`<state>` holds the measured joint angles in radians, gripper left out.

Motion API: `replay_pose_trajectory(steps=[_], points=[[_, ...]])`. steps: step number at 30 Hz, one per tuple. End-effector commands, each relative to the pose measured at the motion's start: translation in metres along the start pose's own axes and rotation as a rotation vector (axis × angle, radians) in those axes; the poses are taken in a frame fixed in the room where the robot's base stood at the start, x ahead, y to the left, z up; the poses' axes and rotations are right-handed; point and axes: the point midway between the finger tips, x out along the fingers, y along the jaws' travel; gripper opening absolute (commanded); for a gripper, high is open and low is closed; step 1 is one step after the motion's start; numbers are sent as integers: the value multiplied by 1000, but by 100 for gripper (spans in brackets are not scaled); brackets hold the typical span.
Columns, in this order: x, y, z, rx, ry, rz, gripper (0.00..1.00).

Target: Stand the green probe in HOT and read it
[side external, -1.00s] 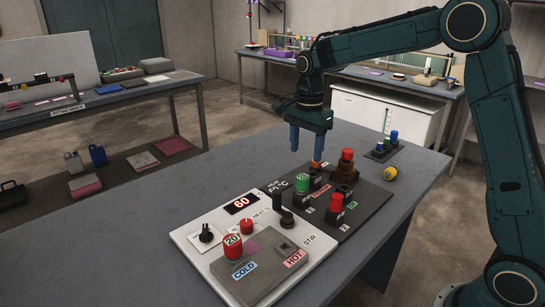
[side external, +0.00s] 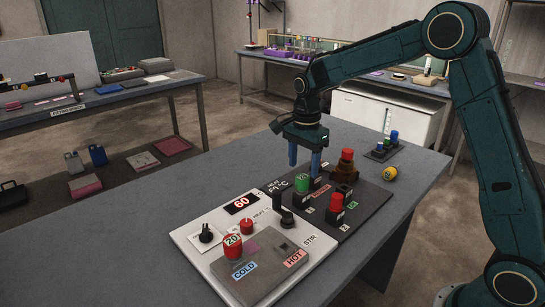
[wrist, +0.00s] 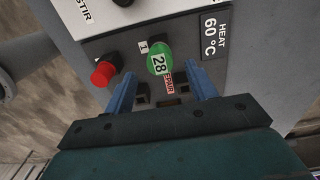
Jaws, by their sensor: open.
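The green probe (side external: 302,183), its cap marked 28 in the wrist view (wrist: 160,58), stands upright in slot 1 of the dark rack (side external: 352,218). My gripper (side external: 304,164) is open and empty, above and slightly behind it. In the wrist view the green cap shows just beyond and between my two blue fingertips (wrist: 163,77), not gripped. The HOT label (side external: 295,258) lies on the grey block at the front right, beside a dark square socket (side external: 285,246). A red probe (side external: 233,245) marked 20 stands by the COLD label (side external: 244,270). The red display (side external: 241,205) reads 60.
A red-capped part (side external: 336,203) and a taller red-topped brown part (side external: 346,166) stand close by on the rack. The table's left side is clear.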

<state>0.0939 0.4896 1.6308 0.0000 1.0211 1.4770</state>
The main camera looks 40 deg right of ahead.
Motion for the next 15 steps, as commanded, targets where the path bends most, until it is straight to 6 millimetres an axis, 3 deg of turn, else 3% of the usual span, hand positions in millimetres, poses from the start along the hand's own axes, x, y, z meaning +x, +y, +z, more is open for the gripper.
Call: replay_pose_trajectory(steps=[15], points=[[48, 0, 0, 0, 0, 2, 56]])
